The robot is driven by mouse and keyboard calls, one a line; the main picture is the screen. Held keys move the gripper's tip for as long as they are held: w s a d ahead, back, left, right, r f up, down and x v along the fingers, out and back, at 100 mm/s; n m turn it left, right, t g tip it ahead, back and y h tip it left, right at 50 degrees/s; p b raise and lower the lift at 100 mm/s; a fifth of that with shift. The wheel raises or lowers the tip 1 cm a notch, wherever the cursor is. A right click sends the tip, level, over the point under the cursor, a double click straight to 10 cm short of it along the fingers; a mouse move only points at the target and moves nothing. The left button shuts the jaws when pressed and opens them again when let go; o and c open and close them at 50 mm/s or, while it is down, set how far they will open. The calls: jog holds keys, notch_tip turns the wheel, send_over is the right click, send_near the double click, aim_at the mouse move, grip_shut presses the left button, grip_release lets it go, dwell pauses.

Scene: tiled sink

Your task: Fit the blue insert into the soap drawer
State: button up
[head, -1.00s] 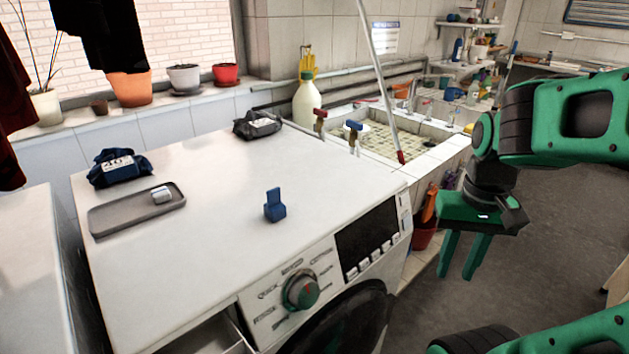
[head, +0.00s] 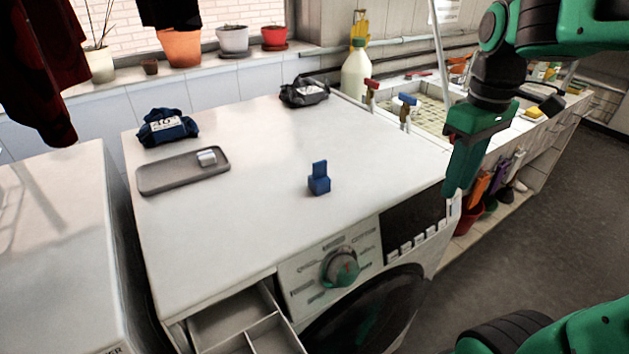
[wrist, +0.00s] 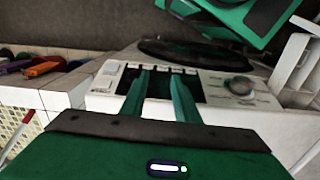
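The blue insert (head: 319,181) stands upright on the white top of the washing machine (head: 250,230), near its front edge. The soap drawer (head: 228,322) is pulled out at the machine's front left and shows compartments divided by walls. My gripper (head: 455,188) is to the right of the insert, by the machine's right front corner, pointing down and apart from the insert. In the wrist view its two green fingers (wrist: 160,85) are spread with nothing between them. The drawer also shows at the right of the wrist view (wrist: 292,65). The insert is not visible in the wrist view.
A grey tray (head: 150,181) with a small white piece (head: 207,157), a blue packet (head: 166,128) and a dark packet (head: 304,91) lie towards the machine top's back. The dial (head: 341,268) protrudes beside the drawer. Space around the insert is clear.

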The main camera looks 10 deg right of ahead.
jog(key=w+a+r+n, duration=0.3)
jog(key=w+a+n, duration=0.15)
jog(key=a, duration=0.25)
jog(key=w+a+r+n, duration=0.4)
jog(key=a+n, duration=0.2)
jog(key=n, duration=0.7)
send_near(320, 162)
jog(key=shift+w+f, duration=0.1)
jog(key=shift+w, duration=0.1)
notch_tip(320, 162, down, 10)
jog(key=shift+s+f, duration=0.1)
jog(key=shift+s, duration=0.05)
grip_shut()
